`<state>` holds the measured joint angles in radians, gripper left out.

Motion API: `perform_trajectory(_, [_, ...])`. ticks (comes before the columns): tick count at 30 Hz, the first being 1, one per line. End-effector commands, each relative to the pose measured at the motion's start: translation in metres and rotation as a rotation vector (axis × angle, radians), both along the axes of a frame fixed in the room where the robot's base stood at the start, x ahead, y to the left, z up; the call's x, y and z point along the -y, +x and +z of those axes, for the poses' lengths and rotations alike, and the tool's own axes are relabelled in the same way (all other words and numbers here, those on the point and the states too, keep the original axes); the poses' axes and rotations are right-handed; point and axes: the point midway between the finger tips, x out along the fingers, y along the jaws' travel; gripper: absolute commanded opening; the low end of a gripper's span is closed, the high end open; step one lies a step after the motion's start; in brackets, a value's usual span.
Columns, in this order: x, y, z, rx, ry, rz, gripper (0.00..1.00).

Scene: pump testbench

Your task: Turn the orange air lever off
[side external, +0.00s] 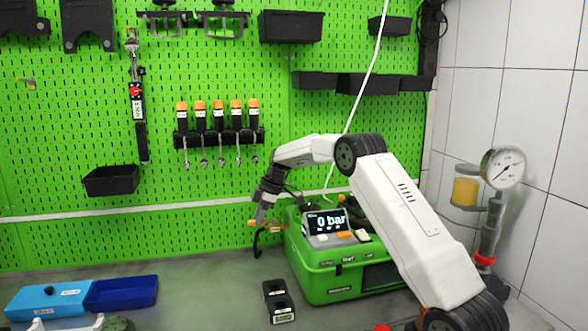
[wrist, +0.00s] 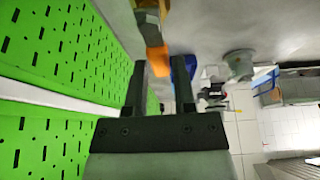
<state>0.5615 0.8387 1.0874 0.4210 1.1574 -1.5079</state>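The orange air lever (wrist: 157,60) shows in the wrist view at the top middle, between the tips of my gripper's (wrist: 160,66) two dark fingers. The fingers stand apart, one on each side of it; I cannot tell whether either touches it. In the side view, a small orange piece, seemingly the lever (side external: 254,222), shows at the tip of my gripper (side external: 260,216), left of the green pump tester (side external: 345,283). The lever's mount is mostly hidden there. The tester's display (side external: 327,222) reads 0 bar.
A green pegboard wall (wrist: 50,75) is close beside the gripper. A black two-hole block (side external: 278,301) stands in front of the tester. A blue case (side external: 50,300) lies at the left of the bench. A pressure gauge (side external: 502,168) stands at the right.

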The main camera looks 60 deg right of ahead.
Motion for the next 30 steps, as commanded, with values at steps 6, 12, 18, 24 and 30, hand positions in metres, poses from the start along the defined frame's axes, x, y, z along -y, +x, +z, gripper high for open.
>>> perform_trajectory(6, [0.0002, 0.0000, 0.0004, 0.000, 0.000, 0.000, 0.00])
perform_trajectory(12, [0.0003, -0.0002, 0.0005, 0.000, 0.000, 0.000, 0.00])
perform_trajectory(18, [0.0004, -0.0001, 0.0007, 0.001, -0.001, 0.000, 0.00])
perform_trajectory(24, [0.0005, -0.0002, 0.0008, 0.001, -0.001, 0.000, 0.00])
perform_trajectory(30, [0.0006, -0.0003, 0.0009, 0.001, -0.001, 0.000, 0.00])
